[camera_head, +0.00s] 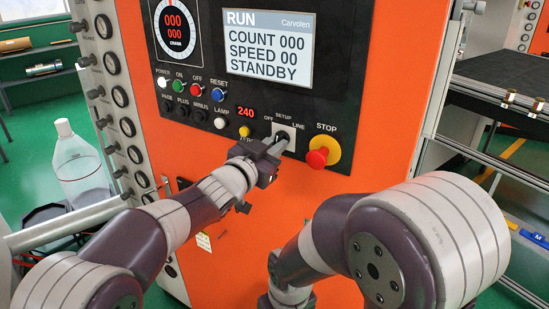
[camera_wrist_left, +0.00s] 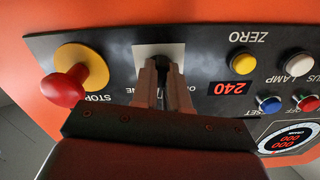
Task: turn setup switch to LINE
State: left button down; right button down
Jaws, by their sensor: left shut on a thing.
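The setup switch (camera_head: 282,136) sits on a pale square plate on the black control panel, between the labels OFF and LINE. My left gripper (camera_head: 275,146) reaches it from the lower left and is shut on it. In the left wrist view, the two fingers (camera_wrist_left: 161,72) come together in front of the pale plate (camera_wrist_left: 160,50) and hide most of the switch. I cannot tell which way the switch points. My right arm shows at the lower right of the head view, but its gripper is out of view.
A red STOP knob (camera_head: 317,158) on a yellow base stands just right of the switch. A red 240 display (camera_head: 246,112) and a yellow ZERO button (camera_head: 244,131) are to its left. The screen (camera_head: 268,47) reads RUN and STANDBY. Clear orange cabinet front lies below.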

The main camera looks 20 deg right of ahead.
pick_arm(q)
jog(key=shift+m+b, duration=1.7)
jog(key=shift+m, duration=1.3)
jog(key=shift+w+r+m, duration=0.1)
jog(key=shift+m, duration=0.2)
jog(key=c, duration=1.1)
grip_release()
jog(key=shift+c, duration=0.2)
